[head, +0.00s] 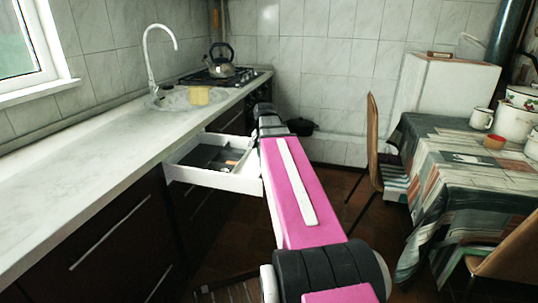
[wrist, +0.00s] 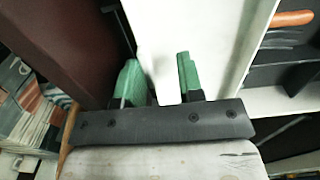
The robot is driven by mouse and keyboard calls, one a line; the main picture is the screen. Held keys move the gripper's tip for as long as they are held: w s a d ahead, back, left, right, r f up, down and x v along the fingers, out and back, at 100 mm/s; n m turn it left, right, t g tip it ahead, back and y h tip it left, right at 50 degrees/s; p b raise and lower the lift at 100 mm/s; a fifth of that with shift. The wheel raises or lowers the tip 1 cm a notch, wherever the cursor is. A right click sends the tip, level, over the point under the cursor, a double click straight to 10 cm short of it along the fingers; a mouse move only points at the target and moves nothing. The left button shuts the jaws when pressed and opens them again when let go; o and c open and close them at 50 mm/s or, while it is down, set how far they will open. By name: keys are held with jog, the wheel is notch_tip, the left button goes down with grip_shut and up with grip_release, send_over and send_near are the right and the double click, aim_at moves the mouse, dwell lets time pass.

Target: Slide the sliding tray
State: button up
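The sliding tray looks like a white-walled drawer (head: 213,181) that stands pulled out from the dark counter front in the head view. Its white wall (wrist: 205,35) fills the upper middle of the wrist view, beside a dark red-brown panel (wrist: 65,35). My gripper (wrist: 160,85) has two green fingers set apart, with a white edge of the drawer showing between them. I cannot tell whether the fingers press on it. In the head view my pink arm reaches to the drawer's right end and hides the fingertips.
Inside the drawer lies an orange-handled utensil (wrist: 293,19). The counter (head: 75,195) runs along the left. A chair (head: 373,140) and a table with a striped cloth (head: 455,165) stand at the right. Brown floor shows between the counter and the table.

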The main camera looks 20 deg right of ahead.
jog(key=w+a, duration=0.4)
jog(key=a, duration=0.2)
jog(key=w+a, duration=0.5)
jog(key=a, duration=0.1)
jog(key=w+a, duration=0.4)
jog(key=a, duration=0.2)
jog(key=shift+w+a, duration=0.35)
jog(key=shift+w, duration=0.05)
notch_tip(320, 180, up, 10)
jog(key=w+a, duration=0.1)
jog(key=a, duration=0.1)
jog(key=shift+w, duration=0.15)
jog(key=f, duration=0.3)
jog(key=s+d+f, duration=0.1)
jog(key=f, duration=0.2)
jog(key=d+f, duration=0.1)
jog(key=f, duration=0.3)
jog(key=shift+s, duration=0.3)
